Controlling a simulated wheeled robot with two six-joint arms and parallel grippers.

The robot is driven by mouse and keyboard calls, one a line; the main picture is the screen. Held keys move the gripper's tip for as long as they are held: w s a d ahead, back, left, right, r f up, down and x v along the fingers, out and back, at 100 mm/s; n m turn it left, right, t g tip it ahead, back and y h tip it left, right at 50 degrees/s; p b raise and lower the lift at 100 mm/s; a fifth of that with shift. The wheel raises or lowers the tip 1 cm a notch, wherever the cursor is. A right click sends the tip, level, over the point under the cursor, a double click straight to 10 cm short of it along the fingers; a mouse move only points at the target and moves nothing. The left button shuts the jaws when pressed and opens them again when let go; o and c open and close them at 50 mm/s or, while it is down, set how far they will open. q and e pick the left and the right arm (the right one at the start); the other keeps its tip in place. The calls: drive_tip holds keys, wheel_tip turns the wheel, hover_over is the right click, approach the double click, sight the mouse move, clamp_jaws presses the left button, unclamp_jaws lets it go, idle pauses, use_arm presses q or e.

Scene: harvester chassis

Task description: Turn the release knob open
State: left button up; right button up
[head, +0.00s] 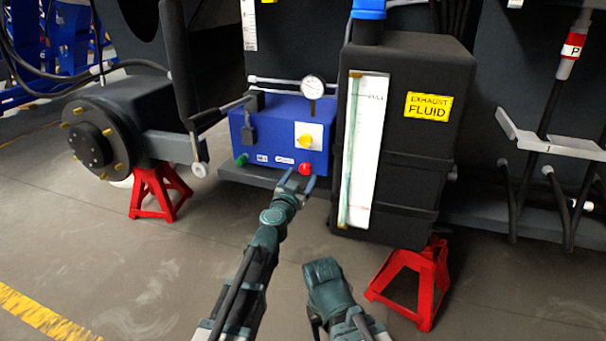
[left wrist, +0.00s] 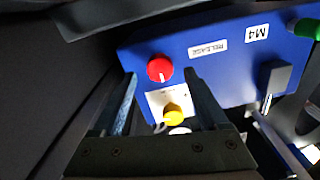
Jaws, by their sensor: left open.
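The blue box (head: 262,135) carries a red knob (head: 305,168) at its lower right front, beside a white label. In the left wrist view the red knob (left wrist: 160,69) has a white pointer mark, and the nearby label (left wrist: 208,48) reads RELEASE. A yellow knob (head: 305,141) on a white plate is above it; a green knob (head: 241,160) is at the left. My left gripper (head: 297,182) is open just in front of the red knob. In the wrist view the red knob shows between the fingertips (left wrist: 160,78); contact cannot be told.
A dark exhaust fluid tank (head: 425,145) stands close to the right of the box. A gauge (head: 313,87) is on top. A wheel hub (head: 92,145) is at the left, red stands (head: 157,192) below. The floor in front is clear.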

sight(306, 167)
use_arm(q)
drive_tip(key=shift+x, duration=1.2)
clamp_jaws()
